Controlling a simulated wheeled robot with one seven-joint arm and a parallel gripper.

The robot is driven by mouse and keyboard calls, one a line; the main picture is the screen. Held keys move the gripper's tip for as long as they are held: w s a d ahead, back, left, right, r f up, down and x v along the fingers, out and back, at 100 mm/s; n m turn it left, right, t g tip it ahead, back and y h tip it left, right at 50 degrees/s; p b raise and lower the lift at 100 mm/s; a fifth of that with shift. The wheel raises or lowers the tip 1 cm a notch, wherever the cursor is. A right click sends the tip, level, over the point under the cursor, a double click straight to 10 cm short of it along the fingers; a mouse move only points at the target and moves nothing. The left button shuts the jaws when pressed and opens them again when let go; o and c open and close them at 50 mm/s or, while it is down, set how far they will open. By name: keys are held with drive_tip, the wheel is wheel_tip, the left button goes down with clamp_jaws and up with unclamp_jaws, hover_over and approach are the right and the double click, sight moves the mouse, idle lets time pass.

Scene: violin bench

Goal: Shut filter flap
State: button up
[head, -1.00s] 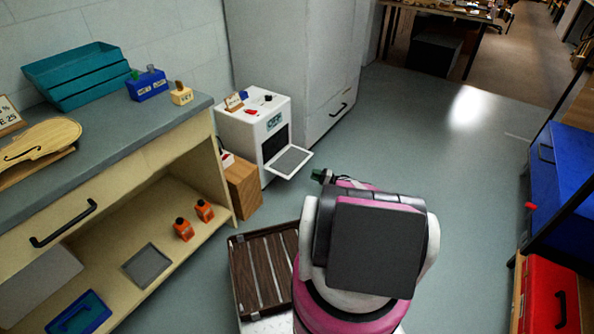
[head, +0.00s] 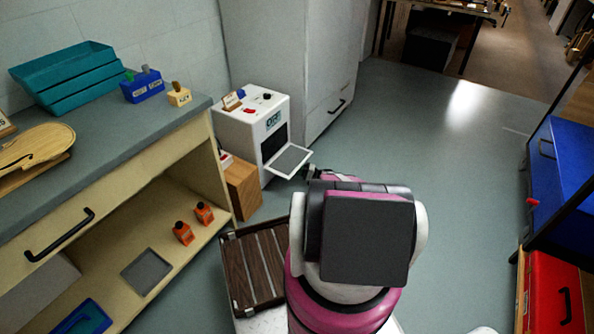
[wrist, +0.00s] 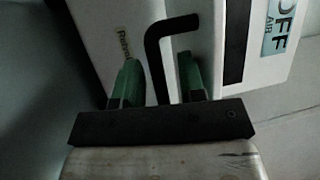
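The white filter box (head: 238,122) stands on the floor beside the bench. Its flap (head: 290,160) hangs open, tilted outward below the dark opening, with a grey panel on its upper face. In the wrist view a white panel (wrist: 190,45) with a small label and a black bent handle (wrist: 157,50) lies ahead. My gripper (wrist: 158,85) has its two green fingers apart, with the handle between them in the picture; I cannot tell whether they touch it. In the head view my gripper (head: 312,172) is close to the flap's right edge, with its fingertips mostly hidden.
The workbench (head: 150,130) is at left, with a wooden block (head: 243,188) by its end. A tall grey cabinet (head: 325,70) stands behind the box. A slatted brown tray (head: 255,270) is beside my body. Floor at right is clear up to blue and red cases.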

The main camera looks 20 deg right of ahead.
clamp_jaws()
drive_tip(key=shift+r, duration=0.1)
drive_tip(key=shift+s+d+r+m+h, duration=0.15)
drive_tip(key=shift+r+h, duration=0.15)
drive_tip(key=shift+r, duration=0.15)
drive_tip(key=shift+s+a+r+m+h, duration=0.1)
drive_tip(key=shift+r+m+h, duration=0.05)
drive_tip(key=shift+r+h, duration=0.2)
drive_tip(key=r+g+h, duration=0.1)
drive_tip(key=r, duration=0.2)
drive_tip(key=r+m+g+h, duration=0.1)
drive_tip(key=r+h, duration=0.1)
drive_tip(key=r, duration=0.1)
drive_tip(key=w+r+m+g+h, duration=0.1)
drive_tip(key=r+g+h, duration=0.1)
drive_tip(key=r, duration=0.1)
drive_tip(key=shift+a, duration=0.35)
drive_tip(key=w+a+r+m+g+h, duration=0.2)
drive_tip(key=w+a+r+g+h, duration=0.3)
drive_tip(key=w+a+r, duration=0.1)
drive_tip(key=shift+w+r+g, duration=0.4)
drive_tip(key=shift+w+r, duration=0.5)
drive_tip(key=shift+w+h, duration=0.1)
drive_tip(key=shift+h, duration=0.15)
